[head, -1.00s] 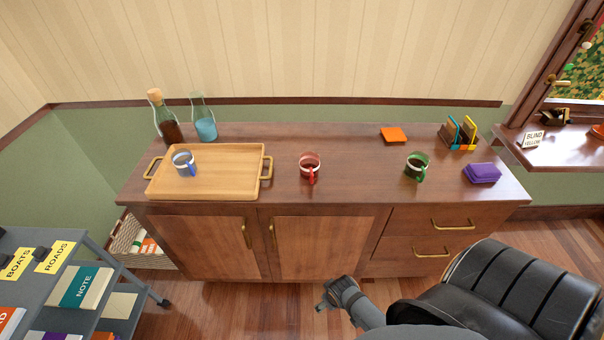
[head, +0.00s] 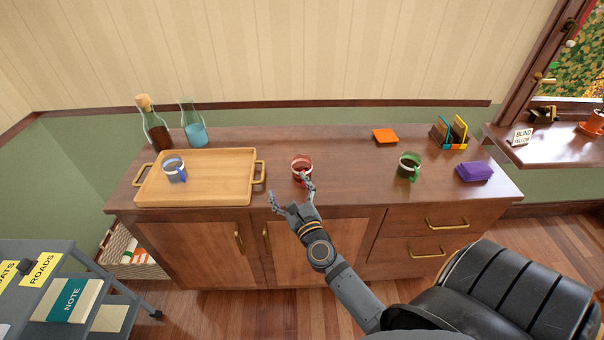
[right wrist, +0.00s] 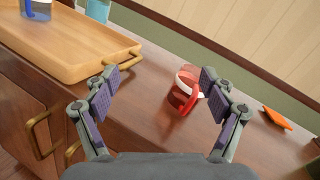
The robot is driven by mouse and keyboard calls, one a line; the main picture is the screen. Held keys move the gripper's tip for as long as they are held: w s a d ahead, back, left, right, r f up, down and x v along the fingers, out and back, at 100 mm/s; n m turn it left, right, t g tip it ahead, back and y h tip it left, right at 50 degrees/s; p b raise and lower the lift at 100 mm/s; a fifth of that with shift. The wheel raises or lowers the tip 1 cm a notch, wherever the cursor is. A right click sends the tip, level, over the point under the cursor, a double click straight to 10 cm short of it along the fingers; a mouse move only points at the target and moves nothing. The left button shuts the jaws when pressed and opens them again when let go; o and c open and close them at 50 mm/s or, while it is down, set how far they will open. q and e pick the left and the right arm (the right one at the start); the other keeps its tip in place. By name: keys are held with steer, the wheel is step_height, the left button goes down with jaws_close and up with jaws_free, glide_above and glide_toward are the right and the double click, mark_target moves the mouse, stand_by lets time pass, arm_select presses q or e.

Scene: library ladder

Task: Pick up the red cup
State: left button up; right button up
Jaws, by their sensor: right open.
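The red cup (head: 301,166) with a white band stands upright on the wooden sideboard, right of the tray. Its handle faces the front of the sideboard. My right gripper (head: 291,192) is open at the front edge of the sideboard, just in front of the cup. One finger overlaps the cup's handle in the head view; I cannot tell if they touch. In the right wrist view the red cup (right wrist: 184,92) shows between the open fingers (right wrist: 157,92), nearer the right finger and beyond the tips. The left gripper is not in view.
A wooden tray (head: 212,196) with a blue cup (head: 175,170) stands to the left, two bottles behind it. A green cup (head: 408,167), purple napkins (head: 474,172) and an orange coaster (head: 385,135) are to the right. A black chair (head: 500,300) stands front right.

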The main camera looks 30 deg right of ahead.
mark_target(300, 158)
steer(key=d+f+m+h, duration=0.1)
steer(key=m, duration=0.1)
steer(key=d+f+m+g+h, duration=0.1)
steer(key=d+m, duration=0.1)
steer(key=m, duration=0.1)
steer(key=s+d+f+m+g+h, duration=0.1)
steer(key=d+m+h, duration=0.1)
steer(key=shift+d, duration=0.25)
steer(key=p+x, duration=0.1)
steer(key=x, duration=0.9)
steer(key=shift+w+d, duration=0.2)
steer(key=shift+w, duration=0.05)
steer(key=shift+s+r, duration=0.1)
steer(key=shift+r, duration=0.05)
steer(key=shift+c, duration=0.2)
steer(key=shift+c, duration=1.3)
steer(key=c, duration=1.1)
